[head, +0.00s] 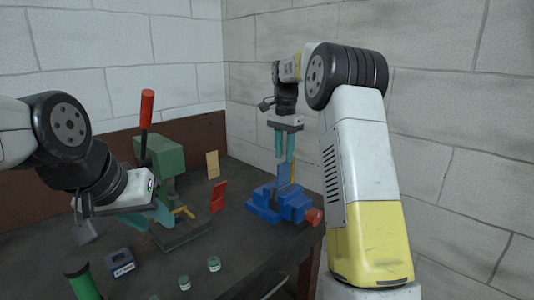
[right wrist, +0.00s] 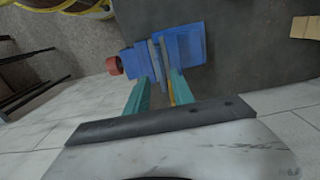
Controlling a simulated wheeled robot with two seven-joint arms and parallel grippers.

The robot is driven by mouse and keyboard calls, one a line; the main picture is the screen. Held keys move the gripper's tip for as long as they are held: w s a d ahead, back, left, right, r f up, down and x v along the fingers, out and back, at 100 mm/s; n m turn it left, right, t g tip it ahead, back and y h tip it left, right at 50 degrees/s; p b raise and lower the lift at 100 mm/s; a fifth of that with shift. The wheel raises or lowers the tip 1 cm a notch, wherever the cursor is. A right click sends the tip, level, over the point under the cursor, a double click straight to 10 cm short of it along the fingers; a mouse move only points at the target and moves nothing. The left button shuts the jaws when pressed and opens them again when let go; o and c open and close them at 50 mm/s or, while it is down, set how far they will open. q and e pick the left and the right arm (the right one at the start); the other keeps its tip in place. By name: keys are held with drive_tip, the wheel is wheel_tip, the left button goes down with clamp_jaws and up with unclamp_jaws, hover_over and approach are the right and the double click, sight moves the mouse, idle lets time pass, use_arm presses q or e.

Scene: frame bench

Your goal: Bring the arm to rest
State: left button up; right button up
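My right gripper (head: 284,146) points straight down above the blue vise (head: 262,212) at the right of the bench. Its two teal fingers are apart in the right wrist view (right wrist: 158,92), with nothing gripped between them. The vise (right wrist: 184,45) lies beyond the fingertips there. A thin yellow piece (right wrist: 172,95) shows beside the right-hand finger; whether it touches the finger is unclear. My left gripper (head: 151,214) is at the left, in front of the green press (head: 163,158). Its teal fingertips partly overlap the press in the picture, so their gap is unclear.
The press has a tall red-gripped lever (head: 147,108). A red block (head: 218,196) and a tan block (head: 212,164) stand between press and vise. A blue labelled block (head: 120,262), a green cylinder (head: 82,283) and small jars (head: 214,264) sit near the front. Block walls enclose the bench.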

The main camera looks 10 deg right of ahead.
drive_tip(key=s+r+n+t+y, duration=0.1)
drive_tip(key=s+r+n+t, duration=0.4)
drive_tip(key=s, duration=1.1)
drive_tip(key=s+a+f+n, duration=0.1)
drive_tip(key=s+n, duration=0.2)
drive_tip(key=s, duration=0.6)
drive_tip(key=s+a+f+n+t+y, duration=0.1)
drive_tip(key=s+f+n, duration=0.1)
drive_tip(key=s, duration=0.7)
drive_tip(key=shift+a+n, duration=0.4)
drive_tip(key=shift+n, duration=0.1)
